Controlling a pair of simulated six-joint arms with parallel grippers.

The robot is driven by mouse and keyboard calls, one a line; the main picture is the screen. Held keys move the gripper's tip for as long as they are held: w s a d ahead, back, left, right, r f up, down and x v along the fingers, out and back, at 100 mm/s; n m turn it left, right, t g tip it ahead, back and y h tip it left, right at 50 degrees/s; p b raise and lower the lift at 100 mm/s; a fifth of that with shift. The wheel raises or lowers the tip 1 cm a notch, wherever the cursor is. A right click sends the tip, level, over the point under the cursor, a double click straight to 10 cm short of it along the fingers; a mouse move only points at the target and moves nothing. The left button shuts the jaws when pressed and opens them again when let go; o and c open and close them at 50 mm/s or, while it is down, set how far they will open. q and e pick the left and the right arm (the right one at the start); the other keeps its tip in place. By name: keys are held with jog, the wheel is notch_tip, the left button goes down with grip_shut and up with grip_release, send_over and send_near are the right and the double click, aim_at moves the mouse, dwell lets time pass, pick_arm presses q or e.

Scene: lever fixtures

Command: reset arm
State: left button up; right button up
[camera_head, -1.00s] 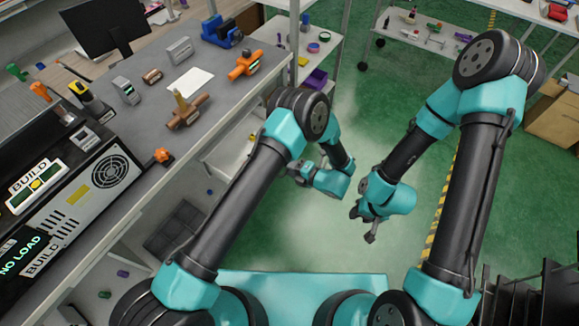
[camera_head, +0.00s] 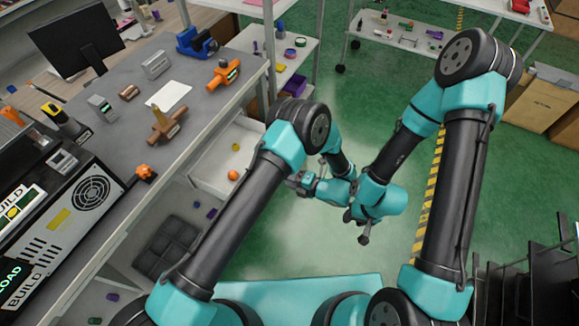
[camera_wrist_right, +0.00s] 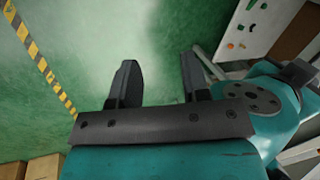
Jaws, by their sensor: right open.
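My right gripper (camera_head: 362,228) hangs over the green floor in the head view, at the end of the folded right arm. In the right wrist view its two dark fingers (camera_wrist_right: 160,82) stand apart with nothing between them. My left gripper (camera_head: 302,183) is beside the bench, at the end of the folded left arm. It is small and partly hidden, so its jaws cannot be made out. The two wrists sit close together in the head view; whether they touch is unclear. Neither hand is seen touching a bench object.
The grey bench (camera_head: 115,165) on the left carries a brown fixture with an upright handle (camera_head: 168,125), an orange fixture (camera_head: 223,73) and a blue vise (camera_head: 195,42). A white drawer (camera_head: 228,178) holds small balls. Cardboard boxes (camera_head: 515,98) stand right; open green floor lies between.

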pick_arm(q)
jog(key=shift+s+d+r, duration=0.15)
jog(key=shift+d+r, duration=0.25)
jog(key=shift+d, duration=0.25)
jog(key=shift+x, duration=4.05)
jog(key=shift+f, duration=0.2)
